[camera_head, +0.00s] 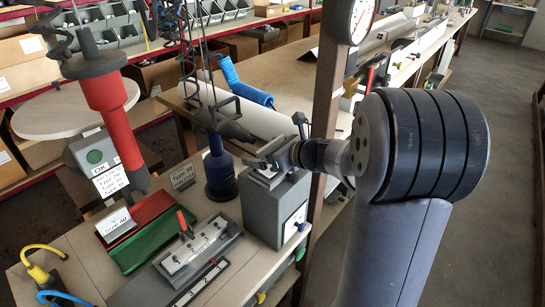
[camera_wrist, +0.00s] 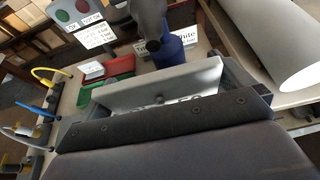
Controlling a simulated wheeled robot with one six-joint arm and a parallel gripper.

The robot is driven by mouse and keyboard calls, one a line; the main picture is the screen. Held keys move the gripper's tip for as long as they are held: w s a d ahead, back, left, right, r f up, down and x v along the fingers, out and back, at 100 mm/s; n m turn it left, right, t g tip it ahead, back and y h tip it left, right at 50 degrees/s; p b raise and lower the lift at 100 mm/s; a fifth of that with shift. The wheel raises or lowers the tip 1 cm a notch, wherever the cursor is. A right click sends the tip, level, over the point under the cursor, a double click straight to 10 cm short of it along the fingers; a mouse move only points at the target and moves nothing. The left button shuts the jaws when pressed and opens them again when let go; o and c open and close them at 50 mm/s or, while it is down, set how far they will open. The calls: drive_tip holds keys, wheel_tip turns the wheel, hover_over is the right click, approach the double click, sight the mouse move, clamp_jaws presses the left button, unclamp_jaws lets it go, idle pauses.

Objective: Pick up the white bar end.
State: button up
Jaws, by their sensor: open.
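I cannot single out a white bar end for certain in either view. In the wrist view a pale, flat bar-like piece (camera_wrist: 160,84) lies just beyond the dark screwed plate of my gripper; I cannot tell whether it is the bar end or part of the fixture there. In the head view my gripper (camera_head: 268,163) is open, directly above the grey box (camera_head: 266,212) at the bench's right edge. The arm comes in from the right. What lies between or under the jaws is mostly hidden.
A dark blue bottle-like tool (camera_head: 221,175) stands close left of my gripper. A long white roll (camera_head: 235,112) lies behind. Red (camera_head: 140,213) and green (camera_head: 150,238) trays and a pale clamp fixture (camera_head: 195,250) are left. A brown post (camera_head: 327,120) stands by the arm.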

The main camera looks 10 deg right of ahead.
drive_tip(key=shift+w+a+f, duration=0.15)
drive_tip(key=shift+w+a, duration=0.05)
drive_tip(key=shift+w, duration=0.05)
drive_tip(key=shift+c, duration=0.2)
drive_tip(key=c, duration=0.7)
drive_tip(key=shift+o, duration=0.2)
